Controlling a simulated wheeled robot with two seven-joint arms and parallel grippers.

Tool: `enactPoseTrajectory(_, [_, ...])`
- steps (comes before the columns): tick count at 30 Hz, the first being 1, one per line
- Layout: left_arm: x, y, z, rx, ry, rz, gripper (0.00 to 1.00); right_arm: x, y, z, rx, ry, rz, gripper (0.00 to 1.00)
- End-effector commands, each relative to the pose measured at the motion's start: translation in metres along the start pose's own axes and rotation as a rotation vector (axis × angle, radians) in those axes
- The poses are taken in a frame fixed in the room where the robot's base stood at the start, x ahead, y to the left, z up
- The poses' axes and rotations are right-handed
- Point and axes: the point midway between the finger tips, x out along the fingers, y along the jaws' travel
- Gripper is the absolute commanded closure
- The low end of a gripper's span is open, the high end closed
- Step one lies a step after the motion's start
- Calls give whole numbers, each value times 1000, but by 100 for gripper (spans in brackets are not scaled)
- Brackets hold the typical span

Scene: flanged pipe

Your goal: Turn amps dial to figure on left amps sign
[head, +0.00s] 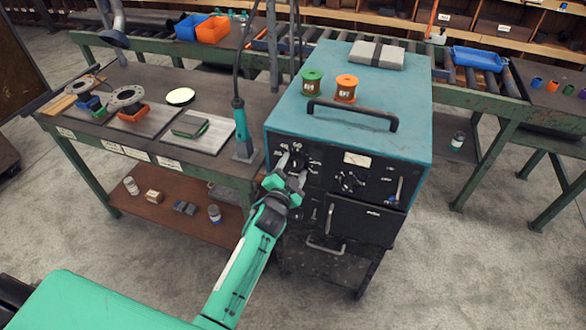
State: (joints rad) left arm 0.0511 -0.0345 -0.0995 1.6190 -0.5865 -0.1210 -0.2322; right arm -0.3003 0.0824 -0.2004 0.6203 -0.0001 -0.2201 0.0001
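The teal welding machine (300,122) stands in the middle of the head view, with a black front panel. An upper-left dial (297,160) with pale marks around it sits on that panel. A second dial (348,182) with pale marks is to its right. The lettering is too small to read, so I cannot tell which is the amps dial. My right gripper is out of view.
Small white signs (168,163) line the front edge of the left bench (215,160); their figures are unreadable. A green spool (312,80) and an orange spool (346,88) stand on the machine top. A black handle (352,115) and a panel lever (398,190) stick out.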

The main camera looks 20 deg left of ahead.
Motion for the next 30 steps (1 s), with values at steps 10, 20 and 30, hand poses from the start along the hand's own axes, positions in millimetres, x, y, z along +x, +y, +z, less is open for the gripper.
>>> enactPoseTrajectory(10, [-7, 1, 1, 0, 0, 0, 41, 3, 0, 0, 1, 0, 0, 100])
enactPoseTrajectory(20, [-64, 3, 3, 0, 0, 0, 41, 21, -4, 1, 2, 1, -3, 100])
enactPoseTrajectory(30, [-122, 2, 2, -1, 0, 1, 41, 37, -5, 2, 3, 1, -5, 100])
